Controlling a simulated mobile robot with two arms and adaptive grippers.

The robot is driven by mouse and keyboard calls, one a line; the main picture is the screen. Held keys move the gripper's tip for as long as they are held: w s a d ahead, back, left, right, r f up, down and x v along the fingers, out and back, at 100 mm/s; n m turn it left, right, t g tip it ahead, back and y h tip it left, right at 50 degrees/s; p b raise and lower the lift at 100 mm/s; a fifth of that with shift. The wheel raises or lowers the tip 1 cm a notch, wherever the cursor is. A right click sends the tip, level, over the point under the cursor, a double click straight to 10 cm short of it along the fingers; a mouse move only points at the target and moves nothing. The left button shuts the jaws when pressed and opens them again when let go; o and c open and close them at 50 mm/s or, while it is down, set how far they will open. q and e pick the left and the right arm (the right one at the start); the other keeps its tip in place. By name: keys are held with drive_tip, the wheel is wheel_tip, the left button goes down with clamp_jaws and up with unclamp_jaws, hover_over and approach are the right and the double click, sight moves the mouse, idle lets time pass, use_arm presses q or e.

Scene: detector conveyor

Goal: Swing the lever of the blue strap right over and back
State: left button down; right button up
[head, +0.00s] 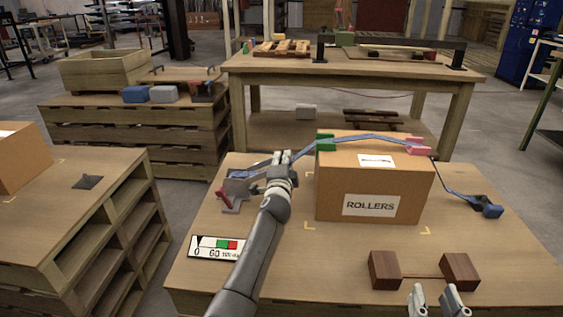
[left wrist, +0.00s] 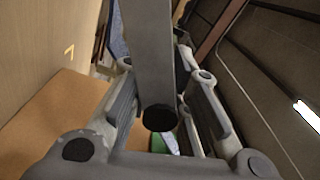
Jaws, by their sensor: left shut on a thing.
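The blue strap (head: 362,137) runs over the carton labelled ROLLERS (head: 345,180), across a green corner piece (head: 325,146) and a pink corner piece (head: 418,147). Left of the carton is the grey strap fitting (head: 235,198) with a small red part. My left gripper (head: 284,157) is beside the carton's upper left edge, shut on a grey bar, seemingly the strap's lever. In the left wrist view this lever (left wrist: 150,60) runs between the fingers. The gripper hides its joint with the strap. My right gripper (head: 433,298) is open and empty at the front edge.
A gauge card (head: 218,248) with green and red fields lies at the front left of the table. Two dark wooden blocks (head: 384,270) joined by a thin bar stand before the carton. A blue hook end (head: 488,208) lies right of it.

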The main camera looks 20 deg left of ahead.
use_arm(q)
drive_tip(key=shift+d, duration=0.2)
use_arm(e)
drive_tip(key=shift+r, duration=0.35)
use_arm(q)
drive_tip(key=shift+f, duration=0.15)
drive_tip(key=c, duration=1.3)
unclamp_jaws()
drive_tip(key=shift+w, duration=0.1)
drive_tip(key=shift+d, duration=0.1)
use_arm(e)
drive_tip(key=shift+t, duration=0.3)
use_arm(q)
drive_tip(key=shift+s, duration=0.5)
drive_tip(key=v, duration=1.1)
drive_tip(key=shift+s, duration=0.1)
use_arm(e)
drive_tip(key=shift+f, duration=0.1)
